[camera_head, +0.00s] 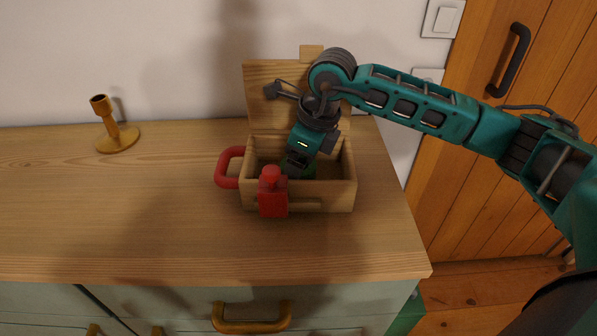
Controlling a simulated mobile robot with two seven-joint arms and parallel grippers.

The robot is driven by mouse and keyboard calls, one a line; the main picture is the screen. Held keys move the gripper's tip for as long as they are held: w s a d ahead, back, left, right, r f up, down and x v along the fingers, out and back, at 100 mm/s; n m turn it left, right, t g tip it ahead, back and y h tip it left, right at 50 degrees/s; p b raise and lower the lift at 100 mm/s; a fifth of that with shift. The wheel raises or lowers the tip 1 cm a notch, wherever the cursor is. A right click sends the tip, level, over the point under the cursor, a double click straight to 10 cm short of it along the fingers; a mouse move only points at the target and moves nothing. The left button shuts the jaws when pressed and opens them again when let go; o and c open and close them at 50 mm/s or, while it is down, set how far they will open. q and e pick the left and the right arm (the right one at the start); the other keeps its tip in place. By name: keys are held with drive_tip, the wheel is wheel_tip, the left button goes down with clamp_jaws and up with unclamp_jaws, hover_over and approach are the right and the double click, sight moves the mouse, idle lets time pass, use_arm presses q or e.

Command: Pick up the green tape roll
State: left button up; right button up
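An open wooden box (338,197) stands on the wooden counter with its lid raised at the back. A green thing, which seems to be the green tape roll (310,171), lies inside the box and is mostly hidden behind my gripper and the red bottle. My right gripper (292,166) points down into the box from above, at the green roll. Its fingertips are dark and partly hidden, so I cannot tell whether they are open or shut, or whether they touch the roll. My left gripper is out of view.
A red bottle (272,195) stands at the box's front, and a red handle-like loop (224,168) is at its left side. A brass candlestick (118,139) stands far left. The counter (110,215) between is clear. A wooden door (450,150) is at right.

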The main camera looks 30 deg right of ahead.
drive_tip(key=shift+f, duration=0.25)
drive_tip(key=shift+c, duration=0.5)
drive_tip(key=c, duration=0.6)
drive_tip(key=shift+r, duration=0.1)
drive_tip(key=shift+c, duration=0.2)
